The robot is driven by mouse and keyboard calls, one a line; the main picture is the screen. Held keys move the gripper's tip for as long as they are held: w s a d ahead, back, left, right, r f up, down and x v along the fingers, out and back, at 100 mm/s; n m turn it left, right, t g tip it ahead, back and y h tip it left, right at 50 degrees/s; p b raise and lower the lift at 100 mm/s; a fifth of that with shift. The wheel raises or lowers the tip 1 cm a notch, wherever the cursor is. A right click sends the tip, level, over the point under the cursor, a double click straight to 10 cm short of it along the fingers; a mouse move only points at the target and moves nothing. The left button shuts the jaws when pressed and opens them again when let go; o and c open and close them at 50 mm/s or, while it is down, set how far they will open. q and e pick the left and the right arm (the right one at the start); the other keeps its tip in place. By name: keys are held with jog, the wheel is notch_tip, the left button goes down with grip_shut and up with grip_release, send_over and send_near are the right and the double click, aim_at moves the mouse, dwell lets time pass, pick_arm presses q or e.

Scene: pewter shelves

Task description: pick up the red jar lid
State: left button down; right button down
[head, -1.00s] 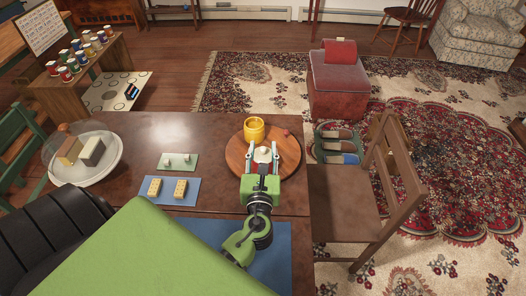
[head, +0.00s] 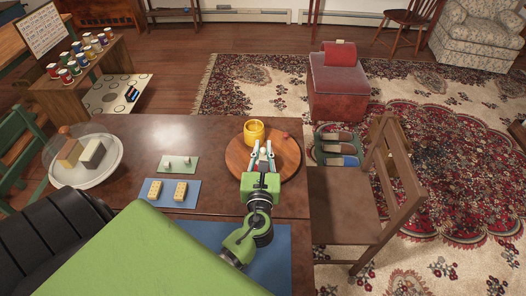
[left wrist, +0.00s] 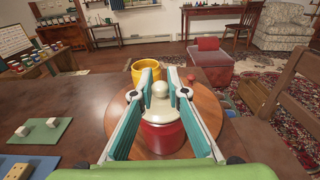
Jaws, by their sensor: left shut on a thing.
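A red jar (left wrist: 163,140) with a pale cream lid (left wrist: 158,118) and a round knob (left wrist: 160,90) stands upright on a round wooden board (left wrist: 216,141). The lid sits over the jar's mouth; I cannot tell whether there is a gap. My left gripper (left wrist: 160,84) is shut on the lid's knob, one teal-padded finger on each side. In the head view my left gripper (head: 263,152) is over the board (head: 236,155) and hides most of the jar. My right gripper is not in view.
A yellow jar (head: 254,132) stands just behind, and a small red round thing (head: 285,134) lies to its right on the board. Blue (head: 172,203) and green (head: 178,173) mats with small blocks lie left. A wooden chair (head: 345,205) stands at the table's right edge.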

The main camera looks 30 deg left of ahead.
aim_at(263, 149)
pick_arm(q)
notch_tip(263, 149, up, 3)
jog(key=shift+p, duration=0.35)
jog(key=s+d+r, duration=0.3)
jog(key=s+r, duration=0.6)
jog(key=s, duration=0.5)
jog(key=s+d+m+t+h, duration=0.1)
jog(key=d+m+t+h, duration=0.1)
jog(key=d+m+h, duration=0.4)
jog(key=d+h, duration=0.3)
jog(key=d, duration=0.1)
jog(key=shift+s+d+f, duration=0.15)
jog(key=shift+d+f, duration=0.1)
jog(key=shift+f, duration=0.05)
jog(key=shift+s, duration=0.1)
